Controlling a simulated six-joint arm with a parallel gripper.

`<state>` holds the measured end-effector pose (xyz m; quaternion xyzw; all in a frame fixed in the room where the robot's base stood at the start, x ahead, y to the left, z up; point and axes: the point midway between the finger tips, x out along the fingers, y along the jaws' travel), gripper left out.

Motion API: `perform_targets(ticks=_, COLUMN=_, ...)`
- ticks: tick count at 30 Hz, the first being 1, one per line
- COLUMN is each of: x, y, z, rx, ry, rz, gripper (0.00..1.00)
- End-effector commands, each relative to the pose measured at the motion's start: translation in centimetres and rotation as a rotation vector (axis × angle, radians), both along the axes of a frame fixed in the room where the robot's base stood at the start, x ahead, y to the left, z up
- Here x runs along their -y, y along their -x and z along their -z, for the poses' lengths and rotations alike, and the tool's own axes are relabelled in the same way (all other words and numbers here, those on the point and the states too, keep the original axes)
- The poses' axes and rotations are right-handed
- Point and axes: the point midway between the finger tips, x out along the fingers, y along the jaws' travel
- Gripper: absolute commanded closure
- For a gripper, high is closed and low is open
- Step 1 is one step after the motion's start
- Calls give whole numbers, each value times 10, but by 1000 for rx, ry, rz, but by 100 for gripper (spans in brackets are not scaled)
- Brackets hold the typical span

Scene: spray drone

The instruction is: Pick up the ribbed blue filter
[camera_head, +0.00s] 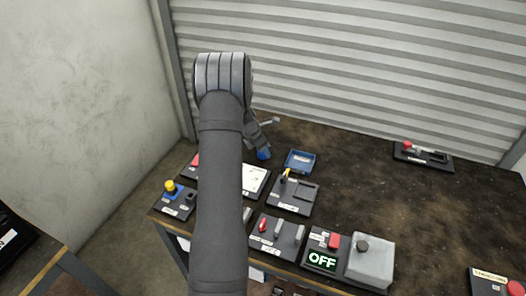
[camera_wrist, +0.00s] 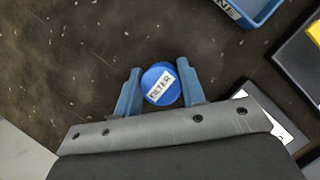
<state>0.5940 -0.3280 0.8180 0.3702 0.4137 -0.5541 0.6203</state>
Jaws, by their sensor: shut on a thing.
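The blue filter (camera_wrist: 160,84) shows in the wrist view as a round blue top with a white label reading FILTER. My gripper (camera_wrist: 158,88) has its two blue fingers on either side of it, shut on it. In the head view a small part of the blue filter (camera_head: 264,153) shows at the end of my gripper (camera_head: 262,150), above the dark table, mostly hidden by my arm. I cannot tell from these views how far it is above the table, and its ribbed side is not clearly visible.
A blue tray (camera_head: 300,161) lies just right of my gripper. Panels with switches and a yellow lever (camera_head: 286,174) stand nearer the front edge, with a grey box (camera_head: 371,262) at front right. The table's middle right is clear. A shuttered wall (camera_head: 350,60) stands behind.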

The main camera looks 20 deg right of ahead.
Motion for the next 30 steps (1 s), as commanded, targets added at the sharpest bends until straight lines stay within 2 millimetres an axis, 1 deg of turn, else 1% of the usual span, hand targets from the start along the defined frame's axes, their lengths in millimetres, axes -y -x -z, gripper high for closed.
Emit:
perform_targets(ticks=5, x=0, y=0, z=-14, rx=1, ry=1, rz=1, gripper=85)
perform_targets(ticks=8, x=0, y=-1, z=-30, rx=3, ry=1, rz=0, gripper=85)
perform_targets(ticks=10, x=1, y=0, z=-45, rx=3, ry=1, rz=1, gripper=85)
perform_targets(ticks=12, x=10, y=17, z=-52, rx=-1, ry=0, rz=4, gripper=85)
perform_targets(ticks=21, x=43, y=73, z=-90, rx=0, ry=-1, rz=4, gripper=85)
perform_targets(ticks=25, x=52, y=89, z=-101, rx=0, ry=0, rz=2, gripper=85)
perform_targets(ticks=30, x=58, y=99, z=-108, rx=-1, ry=-1, rz=1, gripper=85)
